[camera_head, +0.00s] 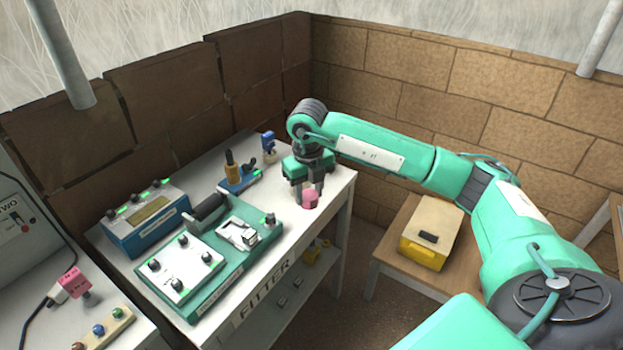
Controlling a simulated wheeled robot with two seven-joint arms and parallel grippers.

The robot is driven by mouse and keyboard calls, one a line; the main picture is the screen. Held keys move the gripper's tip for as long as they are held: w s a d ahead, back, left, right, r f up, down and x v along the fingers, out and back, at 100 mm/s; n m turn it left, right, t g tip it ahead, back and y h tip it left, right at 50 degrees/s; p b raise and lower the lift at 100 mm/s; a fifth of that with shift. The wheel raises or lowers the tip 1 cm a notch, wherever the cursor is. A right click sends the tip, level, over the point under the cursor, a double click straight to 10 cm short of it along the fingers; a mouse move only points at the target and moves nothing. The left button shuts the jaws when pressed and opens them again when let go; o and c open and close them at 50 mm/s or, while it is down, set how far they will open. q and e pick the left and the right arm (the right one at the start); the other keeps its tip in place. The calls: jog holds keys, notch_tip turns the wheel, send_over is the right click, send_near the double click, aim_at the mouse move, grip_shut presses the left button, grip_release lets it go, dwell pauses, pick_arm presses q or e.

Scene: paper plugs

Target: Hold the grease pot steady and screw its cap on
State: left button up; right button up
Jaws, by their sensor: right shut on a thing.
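My right gripper (307,188) points down over the far right corner of the white bench top. Its dark fingers are shut on a small pink, roundish thing (309,199). The pink thing is low, at or just above the bench surface; I cannot tell if it touches. It is partly hidden by the fingers, and I cannot tell whether it is the grease pot or its cap. No separate second part of the pot can be made out for sure. My left gripper is not in view.
On the white bench (270,258) stand a green test unit (215,262), a blue meter box (146,222), and a blue stand with a yellow and black piece (233,172). A small blue item (268,146) is behind. A yellow case (431,232) sits on a wooden table at right.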

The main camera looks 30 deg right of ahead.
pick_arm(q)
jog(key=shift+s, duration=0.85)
pick_arm(e)
jog(key=s+a+f+m, duration=0.6)
jog(key=s+f+m, duration=0.2)
jog(key=m, duration=0.9)
jog(key=s+a+f+m, duration=0.6)
jog(key=f+m, duration=0.5)
jog(key=m, duration=0.7)
jog(key=shift+s+a+f, duration=0.25)
jog(key=shift+s+a, duration=0.05)
jog(key=shift+s, duration=1)
